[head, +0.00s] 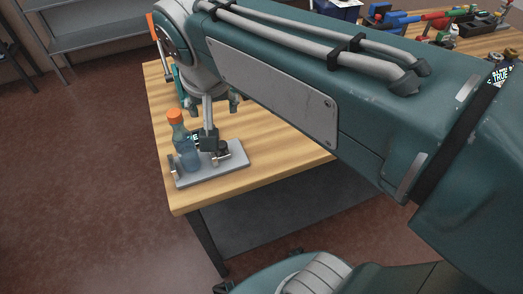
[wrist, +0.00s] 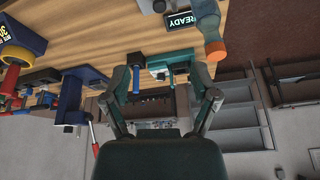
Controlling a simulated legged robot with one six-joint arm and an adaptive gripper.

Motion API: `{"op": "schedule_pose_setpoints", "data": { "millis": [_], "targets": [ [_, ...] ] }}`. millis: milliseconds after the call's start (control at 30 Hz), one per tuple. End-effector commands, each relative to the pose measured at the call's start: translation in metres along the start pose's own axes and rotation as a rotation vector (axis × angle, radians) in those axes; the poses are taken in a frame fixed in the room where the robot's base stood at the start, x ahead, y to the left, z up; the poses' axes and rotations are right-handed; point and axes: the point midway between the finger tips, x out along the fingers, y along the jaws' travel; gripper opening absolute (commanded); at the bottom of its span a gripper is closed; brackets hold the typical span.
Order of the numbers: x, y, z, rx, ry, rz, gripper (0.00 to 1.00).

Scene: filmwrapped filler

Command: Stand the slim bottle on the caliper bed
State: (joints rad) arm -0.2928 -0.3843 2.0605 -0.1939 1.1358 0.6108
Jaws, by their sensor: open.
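The slim bottle (head: 188,157), bluish with an orange cap, stands at the left part of the grey caliper bed (head: 228,164) and looks upright. A dark block on the bed and a small lit display are beside it. In the wrist view the bottle (wrist: 205,14) hangs from the top edge, since that picture is upside down, and the display reads READY. My gripper (wrist: 164,82) is open, with nothing between its fingers, and apart from the bottle. In the head view my gripper (head: 208,98) is above and behind the bed, partly hidden.
The bed lies near the front left corner of the wooden table (head: 270,145). Several tools and coloured items (head: 440,22) crowd the far right. Bare wood shows right of the bed. A metal shelf (head: 95,28) stands behind on the left.

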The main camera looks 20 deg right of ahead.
Motion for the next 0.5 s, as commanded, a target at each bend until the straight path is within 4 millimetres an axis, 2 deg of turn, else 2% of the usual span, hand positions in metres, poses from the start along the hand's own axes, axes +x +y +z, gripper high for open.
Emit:
{"op": "schedule_pose_setpoints", "data": {
  "millis": [33,200,333,500],
  "targets": [
    [0.004,0.02,0.014,-0.025,0.009,-0.017,0.77],
    [0.025,0.062,0.059,-0.15,0.06,-0.069,0.77],
    [0.038,0.079,0.083,-0.215,0.097,-0.084,0.77],
    [0.044,0.084,0.092,-0.246,0.112,-0.088,0.77]
  ]
}}
